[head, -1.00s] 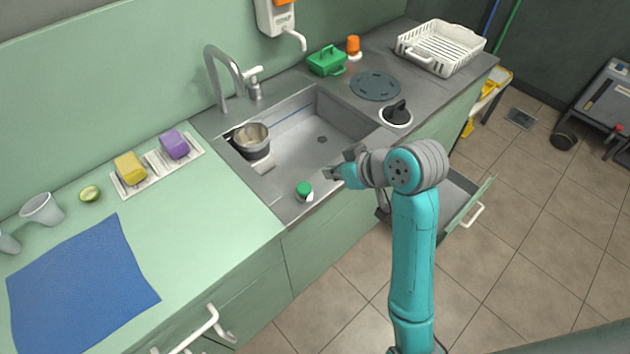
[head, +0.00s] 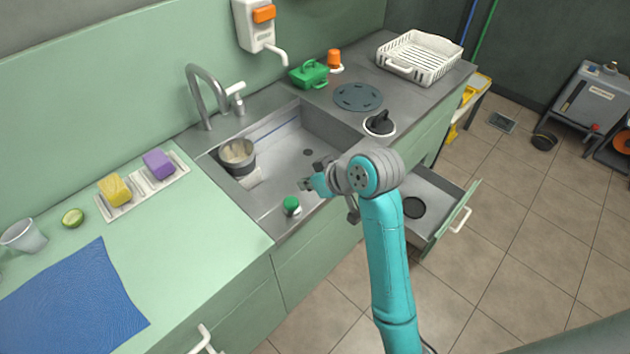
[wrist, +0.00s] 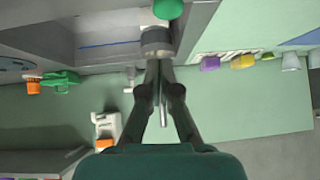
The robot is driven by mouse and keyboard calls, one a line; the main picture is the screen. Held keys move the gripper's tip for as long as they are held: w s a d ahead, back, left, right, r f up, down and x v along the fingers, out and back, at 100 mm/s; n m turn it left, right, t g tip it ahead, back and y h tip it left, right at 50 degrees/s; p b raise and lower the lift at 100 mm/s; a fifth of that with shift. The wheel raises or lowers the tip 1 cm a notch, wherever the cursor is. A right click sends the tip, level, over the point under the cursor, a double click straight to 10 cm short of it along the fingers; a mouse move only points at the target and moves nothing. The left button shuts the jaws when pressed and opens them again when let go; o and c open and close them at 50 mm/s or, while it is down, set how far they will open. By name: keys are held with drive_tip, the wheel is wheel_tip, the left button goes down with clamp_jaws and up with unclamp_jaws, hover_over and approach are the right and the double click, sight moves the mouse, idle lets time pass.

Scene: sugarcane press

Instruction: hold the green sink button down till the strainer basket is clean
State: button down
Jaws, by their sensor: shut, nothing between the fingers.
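The strainer basket (head: 238,156) is a round metal cup at the left of the sink (head: 290,165), with pale matter inside. In the wrist view it seems to be the grey cylinder (wrist: 156,42) beyond my fingertips. My gripper (head: 306,184) is shut and empty, just behind and right of the button in the head view. It looks apart from the button.
The tap (head: 205,95) rises behind the basket. Left of the sink are a yellow sponge (head: 115,190), a purple sponge (head: 159,164) and a blue cloth (head: 70,305). A black-handled stopper (head: 380,123) is right of the sink. An open drawer (head: 440,215) juts out beyond my arm.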

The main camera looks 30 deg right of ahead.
sight(291, 204)
drive_tip(key=w+f, duration=0.1)
drive_tip(key=f, duration=0.1)
drive_tip(key=a+f, duration=0.1)
drive_tip(key=f, duration=0.1)
drive_tip(key=w+f, duration=0.1)
drive_tip(key=shift+w+a+f, duration=0.15)
drive_tip(key=shift+w+f, duration=0.2)
drive_tip(key=shift+f, duration=0.65)
